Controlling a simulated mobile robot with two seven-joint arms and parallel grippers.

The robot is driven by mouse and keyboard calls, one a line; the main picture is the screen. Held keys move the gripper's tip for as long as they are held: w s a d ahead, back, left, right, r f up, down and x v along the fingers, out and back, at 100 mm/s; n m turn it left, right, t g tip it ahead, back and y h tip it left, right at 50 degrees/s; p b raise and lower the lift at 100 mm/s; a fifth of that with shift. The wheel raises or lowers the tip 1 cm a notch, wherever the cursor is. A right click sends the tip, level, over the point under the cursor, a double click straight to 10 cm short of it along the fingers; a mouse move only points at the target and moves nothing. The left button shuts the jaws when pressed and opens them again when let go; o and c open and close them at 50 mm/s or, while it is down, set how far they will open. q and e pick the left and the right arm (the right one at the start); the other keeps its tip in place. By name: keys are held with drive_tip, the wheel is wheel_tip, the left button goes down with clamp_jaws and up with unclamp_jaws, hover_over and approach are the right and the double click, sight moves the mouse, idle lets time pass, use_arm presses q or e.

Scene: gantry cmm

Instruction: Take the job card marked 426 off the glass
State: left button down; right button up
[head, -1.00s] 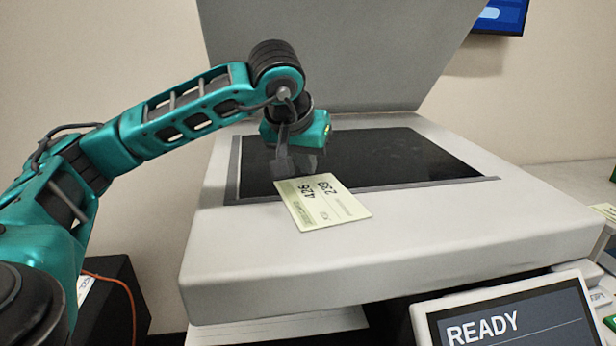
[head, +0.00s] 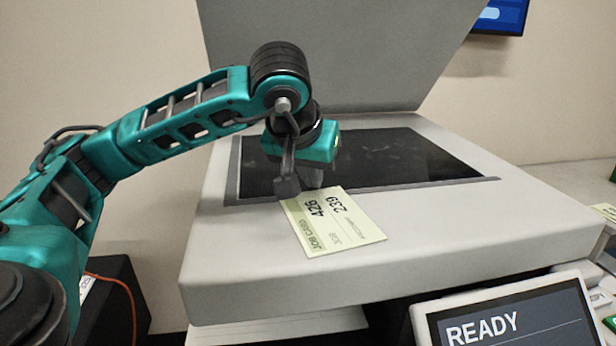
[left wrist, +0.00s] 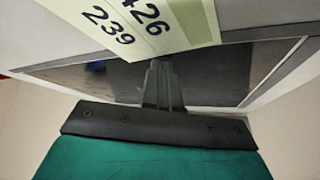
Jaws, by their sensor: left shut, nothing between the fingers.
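The job card marked 426 (head: 338,226) is pale yellow-green and also carries the number 239. It lies mostly on the white front casing of the scanner, its far end at the front edge of the dark glass (head: 385,155). My left gripper (head: 288,188) is shut and empty, fingers pointing down at the card's far left corner. In the left wrist view the shut fingertips (left wrist: 160,68) are close to the edge of the card (left wrist: 165,22); whether they touch it I cannot tell. My right gripper is not in view.
The raised grey lid (head: 340,55) stands behind the glass. A panel reading READY (head: 510,320) is at the front right. Another pale card (head: 604,211) shows at the right edge. The white casing (head: 480,235) right of the job card is clear.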

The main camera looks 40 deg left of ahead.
sight(322, 199)
use_arm(q)
drive_tip(key=shift+s+d+f, duration=0.1)
drive_tip(key=shift+s+d, duration=0.65)
drive_tip(key=shift+d, duration=0.15)
drive_tip(key=shift+s+d, duration=0.7)
drive_tip(key=shift+d, duration=0.2)
drive_tip(key=shift+r+p, duration=2.45)
drive_tip(key=shift+r, duration=0.7)
drive_tip(key=shift+f, duration=0.1)
